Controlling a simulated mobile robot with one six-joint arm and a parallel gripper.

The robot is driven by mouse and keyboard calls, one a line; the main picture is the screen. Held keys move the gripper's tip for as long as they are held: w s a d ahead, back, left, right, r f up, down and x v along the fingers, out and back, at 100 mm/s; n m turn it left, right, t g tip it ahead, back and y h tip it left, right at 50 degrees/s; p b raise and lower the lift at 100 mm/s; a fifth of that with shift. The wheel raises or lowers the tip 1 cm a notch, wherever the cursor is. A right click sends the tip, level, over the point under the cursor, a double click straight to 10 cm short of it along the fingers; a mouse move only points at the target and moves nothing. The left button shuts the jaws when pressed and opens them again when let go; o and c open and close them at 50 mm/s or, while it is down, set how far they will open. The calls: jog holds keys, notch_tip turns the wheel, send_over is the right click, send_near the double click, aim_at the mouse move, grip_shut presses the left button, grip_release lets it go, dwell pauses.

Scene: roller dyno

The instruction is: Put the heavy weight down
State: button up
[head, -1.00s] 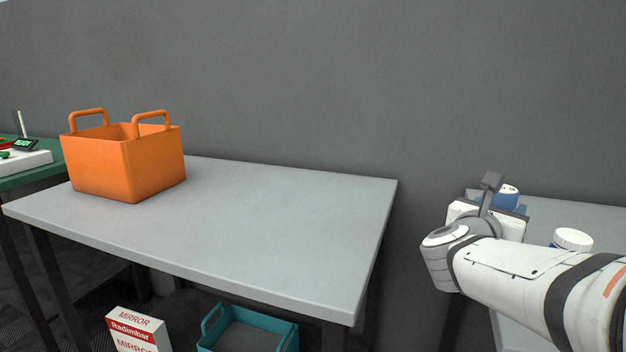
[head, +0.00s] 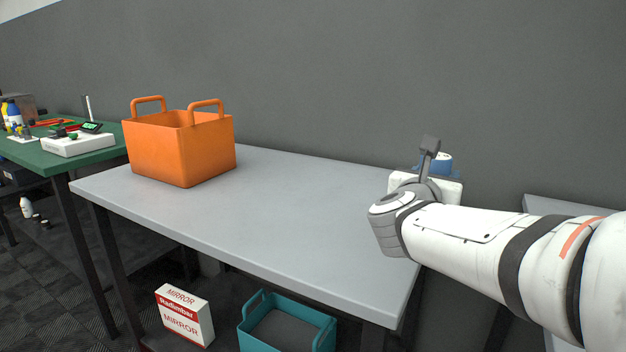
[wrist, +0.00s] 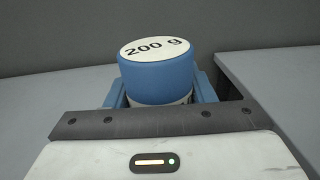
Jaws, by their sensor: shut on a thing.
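The heavy weight (wrist: 158,78) is a blue cylinder with a white top marked "200 g". In the wrist view it sits upright between the blue fingers of my gripper (wrist: 160,97), which is shut on it. In the head view the weight (head: 443,161) shows only in part behind my gripper (head: 437,172). My gripper is near the right end of the grey table (head: 270,210), toward the wall. The weight's underside is hidden, so I cannot tell how high it is held.
An orange bin (head: 180,150) with two handles stands on the left of the grey table. The table's middle is clear. A green table (head: 90,155) with tools is at far left. Below are a teal bin (head: 290,335) and a mirror box (head: 184,315). Another grey surface (head: 570,205) is at right.

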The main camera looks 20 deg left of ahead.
jog(key=s+a+r+n+y, duration=0.1)
jog(key=s+a+n+y, duration=0.15)
jog(key=a, duration=0.75)
jog(key=s+a+r+n+y, duration=0.15)
jog(key=s+a+y, duration=0.25)
jog(key=a, duration=0.5)
jog(key=shift+y, duration=0.25)
jog(key=shift+s+a+f+b, duration=0.2)
jog(key=shift+f+b, duration=0.4)
jog(key=shift+f, duration=1.05)
jog(key=shift+s+a+f+b, duration=0.1)
jog(key=shift+a+f+b, duration=0.4)
jog(key=shift+f, duration=1.2)
jog(key=shift+s+a+f+b, duration=0.15)
jog(key=shift+f+b, duration=0.55)
jog(key=shift+f, duration=0.95)
jog(key=shift+f+b, duration=0.2)
jog(key=shift+b, duration=0.1)
jog(key=o, duration=1.1)
jog(key=shift+r, duration=0.2)
jog(key=shift+s+r+p, duration=0.1)
jog(key=shift+p, duration=0.35)
jog(key=p+v, duration=0.1)
jog(key=v, duration=1.1)
jog(key=shift+r, duration=0.1)
